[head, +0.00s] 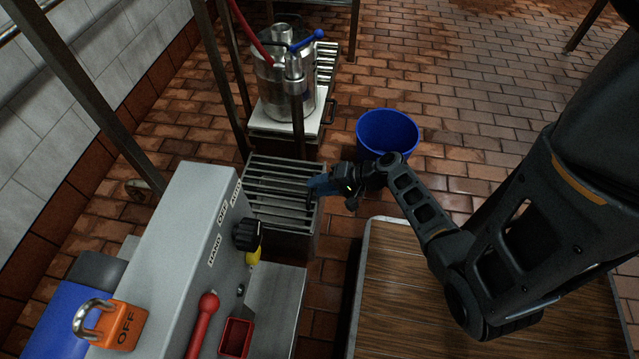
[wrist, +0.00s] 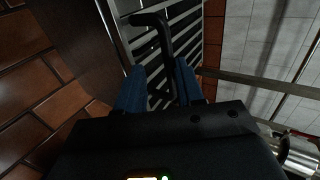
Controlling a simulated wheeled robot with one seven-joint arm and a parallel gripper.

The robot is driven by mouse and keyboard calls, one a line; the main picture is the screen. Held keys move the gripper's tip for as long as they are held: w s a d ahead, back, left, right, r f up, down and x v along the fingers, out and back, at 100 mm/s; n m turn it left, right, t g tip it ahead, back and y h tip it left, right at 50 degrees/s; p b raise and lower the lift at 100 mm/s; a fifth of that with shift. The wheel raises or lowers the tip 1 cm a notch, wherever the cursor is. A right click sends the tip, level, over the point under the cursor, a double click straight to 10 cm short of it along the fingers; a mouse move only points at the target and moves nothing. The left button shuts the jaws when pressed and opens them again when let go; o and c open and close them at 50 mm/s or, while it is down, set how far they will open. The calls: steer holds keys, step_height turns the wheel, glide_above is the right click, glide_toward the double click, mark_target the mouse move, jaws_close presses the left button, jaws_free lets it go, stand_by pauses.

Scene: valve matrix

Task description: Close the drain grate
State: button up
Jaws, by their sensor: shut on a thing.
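The drain grate (head: 268,183) is a slatted metal panel on top of a block-like base, just behind the grey control box in the head view. Its slats also fill the upper middle of the wrist view (wrist: 187,42). A dark bent handle (wrist: 160,28) stands out from the grate. My gripper (head: 315,187) is at the grate's right edge. In the wrist view its blue fingers (wrist: 160,88) are shut on the handle, one on each side. The fingers hide the handle's lower part. I cannot tell whether the grate sits fully flat.
The grey control box (head: 178,255) with a black knob (head: 247,235) and red lever (head: 205,315) stands in front. A blue bucket (head: 388,132) is behind my forearm. A steel keg (head: 283,85) stands farther back. A wooden tabletop (head: 395,300) lies below my arm.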

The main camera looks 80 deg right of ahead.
steer(key=shift+o, duration=0.6)
steer(key=shift+s+a+f, duration=0.2)
steer(key=shift+s+f, duration=0.2)
steer(key=p+v, duration=0.2)
steer(key=v, duration=0.5)
steer(key=shift+d+r+p, duration=0.2)
steer(key=shift+r+p, duration=0.2)
steer(key=shift+r, duration=0.2)
steer(key=s+a+r+n+g+h, duration=0.2)
steer(key=s+a+r+n+g, duration=0.15)
steer(key=a+n, duration=0.45)
steer(key=a+r+n+t+y, duration=0.1)
steer(key=a+r+n+t, duration=0.15)
steer(key=a+r, duration=0.55)
steer(key=a+r+n+t+p, duration=0.15)
steer(key=a+r+n, duration=0.3)
steer(key=r, duration=0.75)
steer(key=a+r+n+t+y+b, duration=0.1)
steer(key=a+r+n+t, duration=0.2)
steer(key=a+r, duration=0.55)
step_height(320, 180, up, 26)
steer(key=d+p, duration=0.2)
steer(key=p, duration=2.4)
steer(key=shift+w, duration=0.35)
